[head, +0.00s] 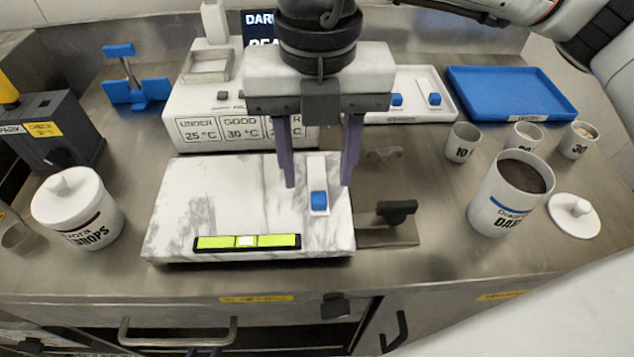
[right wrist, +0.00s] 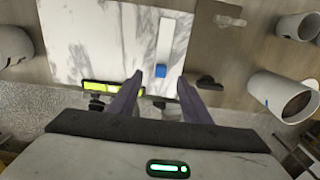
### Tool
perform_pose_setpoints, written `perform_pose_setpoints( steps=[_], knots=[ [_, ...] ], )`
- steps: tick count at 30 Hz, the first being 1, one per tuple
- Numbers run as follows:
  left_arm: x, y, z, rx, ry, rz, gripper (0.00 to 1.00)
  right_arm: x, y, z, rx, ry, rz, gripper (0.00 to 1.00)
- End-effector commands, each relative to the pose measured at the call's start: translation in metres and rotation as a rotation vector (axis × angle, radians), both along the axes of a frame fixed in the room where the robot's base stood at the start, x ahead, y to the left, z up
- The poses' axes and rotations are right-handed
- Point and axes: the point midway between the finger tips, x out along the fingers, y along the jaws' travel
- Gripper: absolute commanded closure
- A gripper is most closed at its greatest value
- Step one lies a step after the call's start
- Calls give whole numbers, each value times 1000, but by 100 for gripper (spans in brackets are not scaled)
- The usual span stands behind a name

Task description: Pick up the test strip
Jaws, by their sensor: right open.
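The test strip (head: 317,170) is a white strip with a blue block at its near end. It lies on the right part of the white marble slab (head: 190,205). My right gripper (head: 318,184) is open above the slab, its two purple fingers on either side of the strip in the head view. In the right wrist view the strip (right wrist: 165,42) extends beyond the fingertips, its blue end between them; nothing is held. Height above the strip is hard to judge.
A yellow-green level (head: 213,242) lies along the slab's front edge. Behind is a labelled temperature box (head: 190,105) and a white tray (head: 448,110) with more blue-ended strips. A DROPS jar (head: 75,205) stands left; a DARK pot (head: 500,200) and several cups stand right.

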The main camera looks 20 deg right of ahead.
Motion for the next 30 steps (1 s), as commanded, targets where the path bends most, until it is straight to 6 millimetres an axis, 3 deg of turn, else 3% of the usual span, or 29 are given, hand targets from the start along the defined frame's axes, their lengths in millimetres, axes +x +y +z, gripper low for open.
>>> perform_pose_setpoints(
  steps=[10, 19, 20, 27, 30],
  knots=[
    [1, 0, 7, -3, -6, 2, 69, 4, -4, -45, 0, 2, 0, 56],
    [5, 2, 6, 1, -9, 5, 69, 5, -4, -52, 1, 0, 0, 56],
    [5, 3, 6, 1, -10, 5, 69, 5, -4, -52, 0, 0, 0, 58],
    [6, 3, 7, 2, -11, 5, 69, 5, -4, -51, 0, 0, -1, 98],
    [6, 3, 8, 1, -14, 5, 69, 5, -4, -51, 1, 0, -1, 100]
  ],
)
